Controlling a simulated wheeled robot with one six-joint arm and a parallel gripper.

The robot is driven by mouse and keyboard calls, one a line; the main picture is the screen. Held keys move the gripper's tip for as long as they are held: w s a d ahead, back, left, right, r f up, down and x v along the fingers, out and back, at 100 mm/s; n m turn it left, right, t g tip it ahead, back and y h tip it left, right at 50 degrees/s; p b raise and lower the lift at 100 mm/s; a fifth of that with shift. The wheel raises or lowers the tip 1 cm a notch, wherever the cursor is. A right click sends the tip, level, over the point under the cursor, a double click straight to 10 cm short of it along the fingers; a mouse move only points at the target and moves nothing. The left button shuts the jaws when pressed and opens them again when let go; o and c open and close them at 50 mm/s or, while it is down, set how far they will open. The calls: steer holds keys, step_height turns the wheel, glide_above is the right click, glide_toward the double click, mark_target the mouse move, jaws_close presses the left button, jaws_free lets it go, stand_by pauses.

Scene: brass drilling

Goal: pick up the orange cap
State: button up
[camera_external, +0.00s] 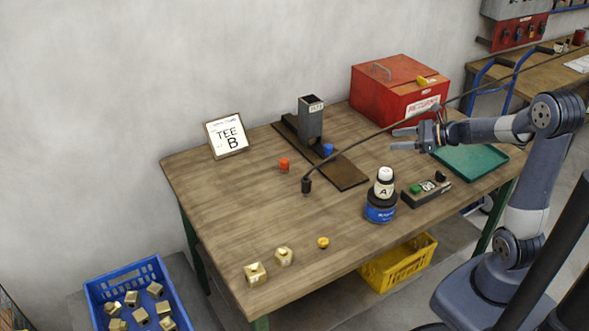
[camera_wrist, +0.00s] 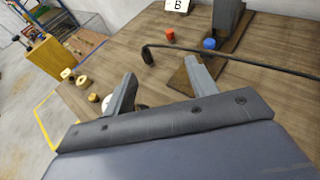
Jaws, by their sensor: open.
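The orange cap (camera_external: 284,165) is a small red-orange cylinder on the table, left of the grey upright holder. It also shows near the top of the wrist view (camera_wrist: 170,35), left of a blue cap (camera_wrist: 209,44). My gripper (camera_external: 394,140) is open and empty, well above the table on the right side, apart from the cap. In the wrist view my gripper's two fingers (camera_wrist: 160,69) are spread, with bare tabletop and part of a dark board beyond them.
A black cable with a dark end (camera_external: 307,186) hangs across the table between my gripper and the cap. A bottle (camera_external: 381,208), a button box (camera_external: 427,190) and a red bin (camera_external: 383,97) stand nearby. A yellow cap (camera_external: 323,242) and brass blocks (camera_external: 255,272) lie near the front.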

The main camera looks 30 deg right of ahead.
steer(key=w+a+f, duration=0.2)
steer(key=w+a, duration=0.1)
steer(key=w, duration=0.5)
steer(key=m+h, duration=0.1)
glide_toward(286, 161)
steer(key=shift+f+p+x, duration=0.15)
steer(key=shift+p+x, duration=0.55)
steer(key=shift+x, duration=0.6)
steer(key=shift+f+p+x, duration=0.2)
steer(key=shift+p+x, duration=0.45)
steer(key=shift+x, duration=0.65)
steer(key=p+x, duration=0.2)
steer(key=x, duration=0.1)
steer(key=shift+w+a+p, duration=0.15)
steer(key=shift+p, duration=0.25)
steer(key=shift+x, duration=0.75)
steer(key=shift+f, duration=0.1)
steer(key=c, duration=1.1)
